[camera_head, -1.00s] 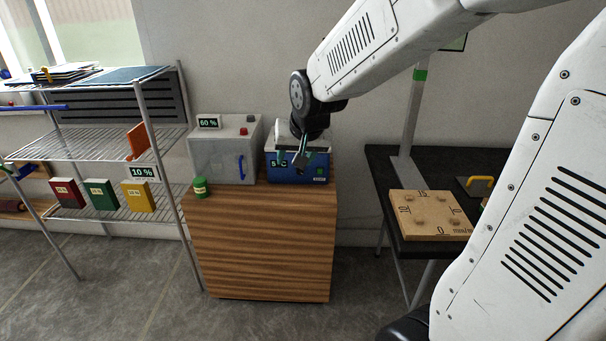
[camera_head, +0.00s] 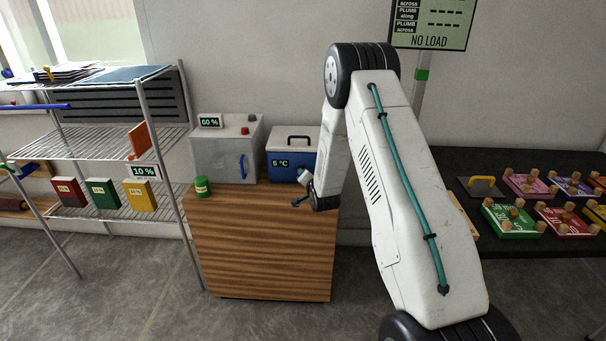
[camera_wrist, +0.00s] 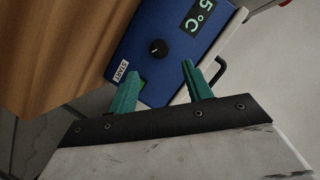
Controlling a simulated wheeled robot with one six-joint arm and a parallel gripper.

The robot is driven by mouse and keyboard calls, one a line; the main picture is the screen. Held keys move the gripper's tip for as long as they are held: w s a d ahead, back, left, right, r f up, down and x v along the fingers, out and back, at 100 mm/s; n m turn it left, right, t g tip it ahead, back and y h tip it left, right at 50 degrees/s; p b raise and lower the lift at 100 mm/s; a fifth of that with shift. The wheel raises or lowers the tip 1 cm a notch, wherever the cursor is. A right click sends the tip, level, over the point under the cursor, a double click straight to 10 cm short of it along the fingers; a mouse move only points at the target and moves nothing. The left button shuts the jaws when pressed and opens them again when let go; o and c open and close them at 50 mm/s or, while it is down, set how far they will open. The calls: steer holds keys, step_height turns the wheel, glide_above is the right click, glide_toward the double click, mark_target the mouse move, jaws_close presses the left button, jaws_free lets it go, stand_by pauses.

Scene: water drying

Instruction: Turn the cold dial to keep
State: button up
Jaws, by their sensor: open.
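The blue cold box (camera_head: 284,170) with a white lid and dark handle stands on the wooden cabinet, and its display reads 5 °C. In the wrist view the blue front (camera_wrist: 136,57) shows tilted, with the display (camera_wrist: 199,17), a black round dial (camera_wrist: 159,48) with a white pointer mark, and a label reading START (camera_wrist: 121,71). My gripper (camera_wrist: 158,82) is open, its two green fingers apart in front of the box's face, below the dial in the picture. Nothing is between the fingers' tips. In the head view my gripper (camera_head: 303,192) is at the box's front right, and my arm hides the box's right part and the dial.
A grey box (camera_head: 220,160) with a 60 % display and blue handle stands left of the cold box. A green can (camera_head: 201,187) sits at the wooden cabinet's (camera_head: 260,245) left edge. A wire shelf (camera_head: 160,195) stands left; a dark table (camera_head: 465,165) with coloured blocks is right.

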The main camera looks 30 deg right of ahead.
steer(key=x, duration=0.7)
steer(key=shift+w+d+f, duration=0.1)
steer(key=shift+w, duration=0.25)
steer(key=c, duration=1)
